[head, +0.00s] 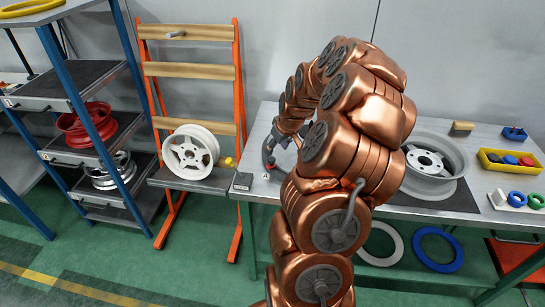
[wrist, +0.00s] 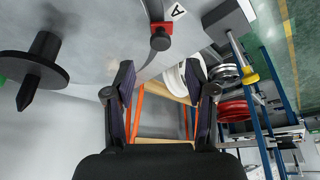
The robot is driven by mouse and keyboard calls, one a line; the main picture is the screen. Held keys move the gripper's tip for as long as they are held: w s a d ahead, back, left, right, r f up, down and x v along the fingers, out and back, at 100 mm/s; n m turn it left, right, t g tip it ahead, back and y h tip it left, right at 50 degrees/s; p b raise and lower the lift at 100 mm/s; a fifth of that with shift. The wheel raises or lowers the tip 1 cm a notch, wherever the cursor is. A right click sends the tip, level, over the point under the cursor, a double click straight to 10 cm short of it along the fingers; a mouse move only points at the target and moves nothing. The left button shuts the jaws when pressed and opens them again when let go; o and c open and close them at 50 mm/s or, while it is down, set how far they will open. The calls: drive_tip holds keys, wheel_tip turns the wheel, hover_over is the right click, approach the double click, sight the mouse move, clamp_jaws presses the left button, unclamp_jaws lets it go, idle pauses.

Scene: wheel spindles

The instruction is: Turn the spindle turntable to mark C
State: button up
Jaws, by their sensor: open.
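In the wrist view a black spindle (wrist: 40,65) with a round flange and tapered tip shows at the left. A dark knob with a red collar (wrist: 160,37) sits on a grey curved bar at the top middle. A white label reading A (wrist: 178,11) is beside it on the grey surface. My gripper (wrist: 160,70) is open and empty, with the knob just beyond its fingertips and apart from them. In the head view my gripper (head: 284,141) is over the bench's left end, partly hidden by my arm. Most of the turntable is hidden by my arm; mark C is not visible.
The bench (head: 480,140) holds a large grey wheel (head: 430,160) on a dark mat and a yellow tray (head: 510,161) at the right. A white wheel (head: 190,150) stands on an orange rack at the left. A blue shelf holds a red wheel (head: 85,125).

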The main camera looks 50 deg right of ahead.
sight(272, 158)
drive_tip(key=shift+p+x, duration=1.15)
drive_tip(key=shift+x, duration=2.2)
clamp_jaws()
drive_tip(key=shift+a, duration=0.1)
